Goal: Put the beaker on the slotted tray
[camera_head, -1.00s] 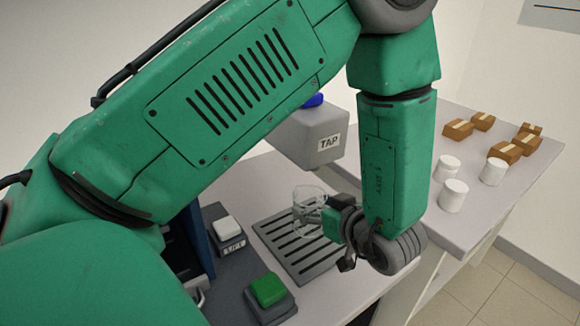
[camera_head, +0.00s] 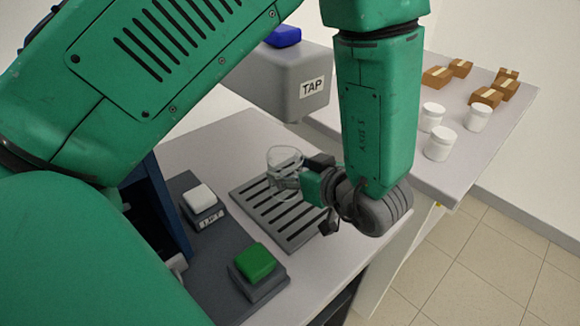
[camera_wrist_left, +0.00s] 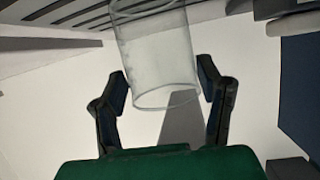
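The clear glass beaker (camera_head: 285,172) appears upright at the far side of the slotted tray (camera_head: 243,199), a grey plate with dark slots. I cannot tell whether its base touches the tray or hangs just above it. My left gripper (camera_head: 304,180) reaches it from the right side. In the left wrist view the beaker (camera_wrist_left: 158,60) sits between the two dark fingers of the left gripper (camera_wrist_left: 165,80), which close on its sides. The tray (camera_wrist_left: 60,14) shows at the top left there. My right gripper is not in view.
A grey block marked TAP (camera_head: 290,92) with a blue top stands behind the tray. A white button (camera_head: 201,197) and a green button (camera_head: 256,262) are to the left. White jars (camera_head: 441,143) and brown boxes (camera_head: 486,97) stand on the table at right.

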